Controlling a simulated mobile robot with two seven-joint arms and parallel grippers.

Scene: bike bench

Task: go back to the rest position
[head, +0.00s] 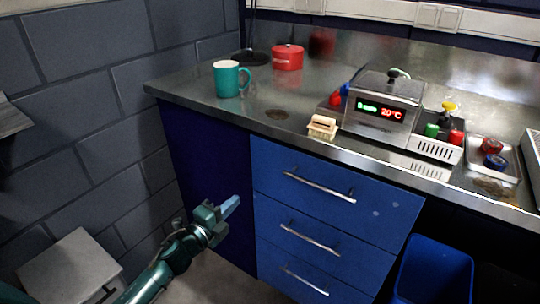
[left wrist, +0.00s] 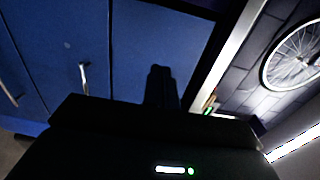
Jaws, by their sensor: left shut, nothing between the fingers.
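My left gripper (head: 230,206) shows in the head view at the lower left, in front of the dark blue side of the bench cabinet, below the worktop. Its fingers are shut and hold nothing. In the left wrist view the dark shut fingers (left wrist: 161,86) stand out against the blue cabinet front. My right gripper is in neither view.
The steel worktop (head: 190,82) carries a teal mug (head: 227,79), a red tin (head: 287,57), a brush (head: 322,127) and a device with a 20°C display (head: 382,108). Blue drawers (head: 340,205) and a blue bin (head: 437,268) are below. A grey box (head: 70,265) stands left.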

